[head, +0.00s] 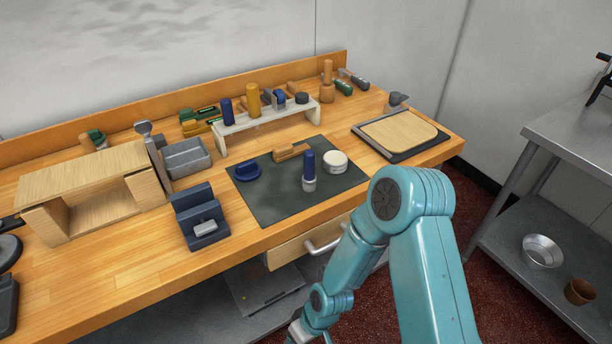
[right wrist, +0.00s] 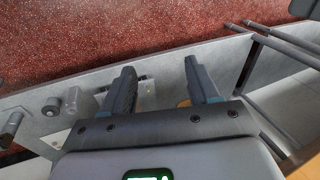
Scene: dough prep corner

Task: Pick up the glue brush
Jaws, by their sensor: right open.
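I cannot tell for sure which thing is the glue brush. One candidate is a wooden-handled tool (head: 290,152) lying at the back of the dark mat (head: 268,208). Another is an upright blue-handled tool (head: 309,168) with a pale grey lower end, standing on the mat. My right arm comes in from the lower right, in front of the bench and below its top. In the right wrist view my right gripper (right wrist: 160,66) is open and empty, with red floor and grey metal surfaces beyond it. My left gripper is not in view.
On the mat are a blue round tool (head: 248,172) and a white jar (head: 335,161). A white rack (head: 262,120) holding upright tools stands behind. A navy block (head: 200,220), wooden shelf box (head: 92,180) and cutting board (head: 398,133) flank the mat. A drawer handle (head: 323,246) juts out below.

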